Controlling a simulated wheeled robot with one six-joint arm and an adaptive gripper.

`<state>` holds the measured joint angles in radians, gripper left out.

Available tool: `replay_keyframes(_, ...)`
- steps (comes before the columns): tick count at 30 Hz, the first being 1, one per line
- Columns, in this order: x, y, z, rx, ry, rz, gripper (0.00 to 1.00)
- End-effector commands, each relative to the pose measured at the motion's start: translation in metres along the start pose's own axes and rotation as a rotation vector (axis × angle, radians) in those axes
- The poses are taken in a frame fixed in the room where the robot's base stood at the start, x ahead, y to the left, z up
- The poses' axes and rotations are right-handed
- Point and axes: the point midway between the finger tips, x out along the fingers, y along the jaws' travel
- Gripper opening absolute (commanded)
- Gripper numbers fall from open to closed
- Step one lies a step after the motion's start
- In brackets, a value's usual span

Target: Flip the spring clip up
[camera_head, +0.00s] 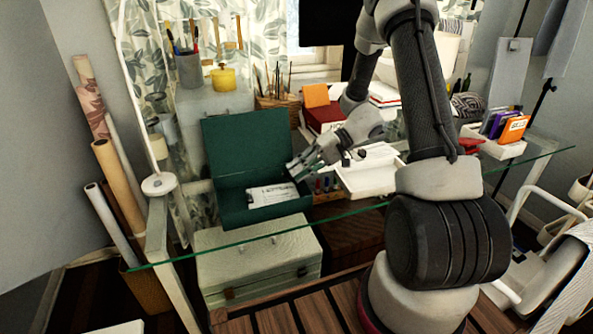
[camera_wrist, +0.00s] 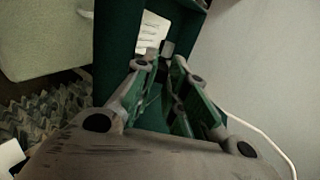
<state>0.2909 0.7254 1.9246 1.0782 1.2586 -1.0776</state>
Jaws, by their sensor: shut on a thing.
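A dark green box file (camera_head: 245,148) stands open on the glass desk, its lid raised at the back. A white printed sheet (camera_head: 272,194) lies in it; the sheet also shows in the wrist view (camera_wrist: 151,31). My gripper (camera_head: 293,170) reaches in from the right, its fingertips low over the right part of the box, beside the sheet. In the wrist view my gripper (camera_wrist: 160,53) has its fingertips close together at the sheet's near edge. They are shut on what appears to be the spring clip, which is mostly hidden and too dark to make out; its angle cannot be told.
A white tray (camera_head: 370,180) and small coloured items stand right of the box. Red and orange boxes (camera_head: 318,103) stand behind my gripper. A yellow pot (camera_head: 223,78) is on a clear shelf behind the lid. The glass desk's front edge (camera_head: 255,238) runs before the box.

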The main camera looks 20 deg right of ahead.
Motion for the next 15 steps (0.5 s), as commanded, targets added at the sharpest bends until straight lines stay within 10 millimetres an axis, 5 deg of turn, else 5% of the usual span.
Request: replay_keyframes(15,-0.0017,0.002,0.0009,0.002,-0.003,-0.049,0.0)
